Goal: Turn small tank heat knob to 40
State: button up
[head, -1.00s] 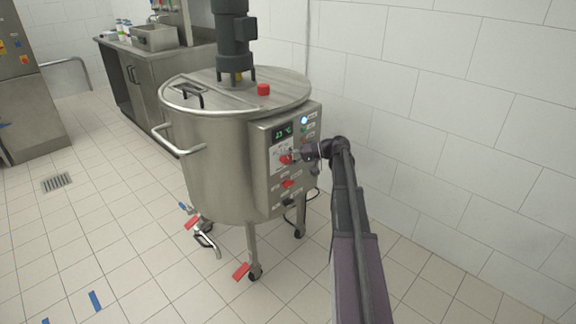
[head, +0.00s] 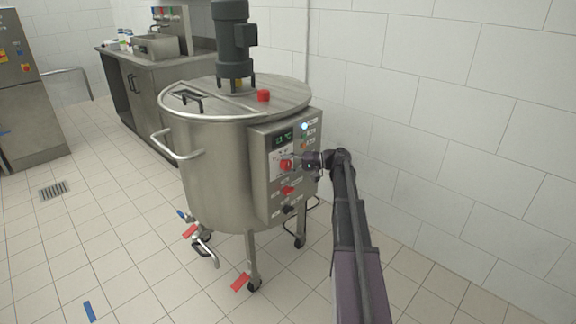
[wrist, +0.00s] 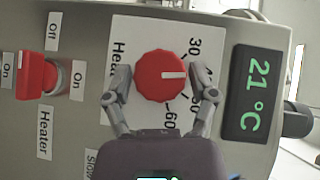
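The red round heat knob (wrist: 162,77) sits on a white scale plate on the tank's control box. Its white pointer line points right in the wrist view, toward a partly hidden number starting with 4, between 30 and 60. My gripper (wrist: 165,83) is open, with one finger on each side of the knob. Small gaps seem to show between fingers and knob, so I see no firm contact. In the head view, my gripper (head: 298,160) is at the red knob (head: 286,165) on the front of the steel tank (head: 215,165).
A green display (wrist: 257,92) reads 21 °C beside the scale. A red heater switch (wrist: 50,78) with Off and On labels is on the other side. The tiled wall (head: 450,110) stands close behind my arm.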

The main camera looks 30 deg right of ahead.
jog(key=shift+r+p, duration=0.15)
jog(key=shift+p, duration=0.35)
